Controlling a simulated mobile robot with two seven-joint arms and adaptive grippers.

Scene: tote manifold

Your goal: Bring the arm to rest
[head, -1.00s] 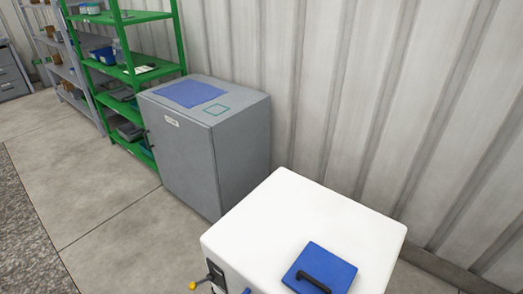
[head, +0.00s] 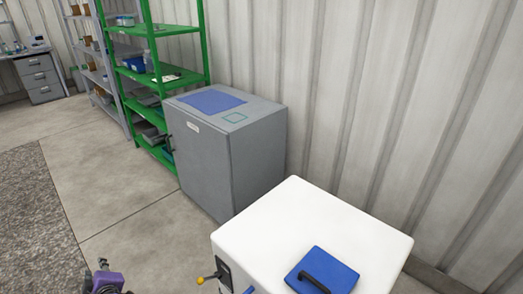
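My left gripper (head: 106,281) shows only in part at the bottom left edge of the head view, as a small purple and dark piece above the floor. Its fingers cannot be made out, so I cannot tell whether it is open or shut. Nothing is seen held in it. It is apart from the white box and the grey cabinet. My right gripper is not in view.
A white box (head: 278,222) with a blue, black-handled lid (head: 322,270) and a yellow-tipped lever (head: 205,279) stands at the bottom right. Behind it are a grey cabinet (head: 205,155) with a blue mat (head: 212,101) and a green shelf (head: 202,45). Floor at left is clear.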

